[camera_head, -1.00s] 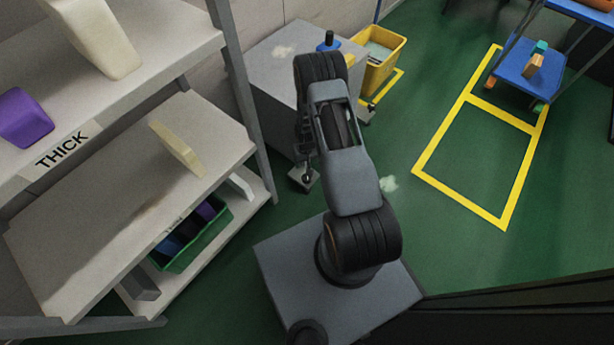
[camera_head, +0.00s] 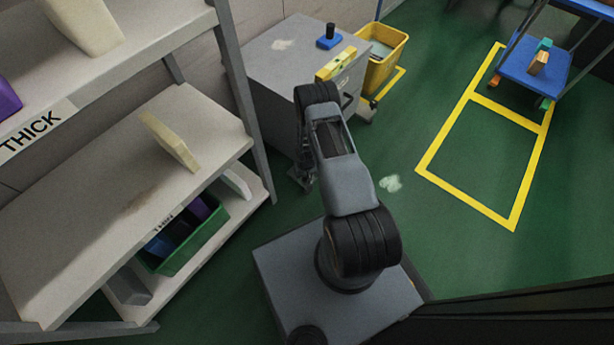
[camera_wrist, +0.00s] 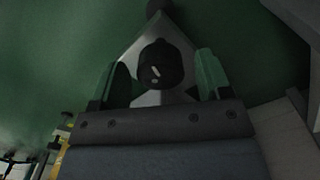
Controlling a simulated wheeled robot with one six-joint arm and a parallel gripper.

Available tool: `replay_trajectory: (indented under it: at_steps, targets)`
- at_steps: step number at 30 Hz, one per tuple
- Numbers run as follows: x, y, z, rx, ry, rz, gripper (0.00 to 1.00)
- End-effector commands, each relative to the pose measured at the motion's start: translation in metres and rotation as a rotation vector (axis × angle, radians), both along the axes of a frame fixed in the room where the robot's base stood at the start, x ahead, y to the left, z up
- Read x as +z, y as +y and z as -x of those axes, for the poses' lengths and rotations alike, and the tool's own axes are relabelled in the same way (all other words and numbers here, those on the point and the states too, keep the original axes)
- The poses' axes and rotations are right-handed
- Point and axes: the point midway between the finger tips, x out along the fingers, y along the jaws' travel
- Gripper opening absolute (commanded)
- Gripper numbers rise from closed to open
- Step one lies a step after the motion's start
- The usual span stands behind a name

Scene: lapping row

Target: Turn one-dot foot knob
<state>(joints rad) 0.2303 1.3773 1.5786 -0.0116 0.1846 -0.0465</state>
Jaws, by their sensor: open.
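A round black knob (camera_wrist: 160,64) with small pale marks on top sits on a pale, angular foot plate (camera_wrist: 148,98) in the wrist view. I cannot count dots on it clearly. My gripper (camera_wrist: 162,70) is open, with one green-tipped finger on each side of the knob. Gaps show between the fingers and the knob, and nothing is held. In the head view my gripper (camera_head: 304,176) is low at the near bottom corner of the grey cabinet (camera_head: 270,75), and my arm hides much of that corner.
A yellow level (camera_head: 336,64) and a blue block with a dark knob (camera_head: 328,38) lie on the cabinet. A yellow bucket (camera_head: 390,48) stands behind it. A shelf rack (camera_head: 235,90) is at the left.

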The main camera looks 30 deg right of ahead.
Motion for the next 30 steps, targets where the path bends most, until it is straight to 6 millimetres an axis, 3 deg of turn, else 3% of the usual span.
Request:
replay_trajectory:
  at_steps: [8,24,30]
  targets:
    - [-0.0009,0.0001,0.0000,0.000,0.000,0.000,0.71]
    - [-0.0007,-0.0001,0.0001,0.000,0.000,0.000,0.22]
    - [-0.0018,-0.0001,-0.0002,0.106,0.000,-0.002,0.22]
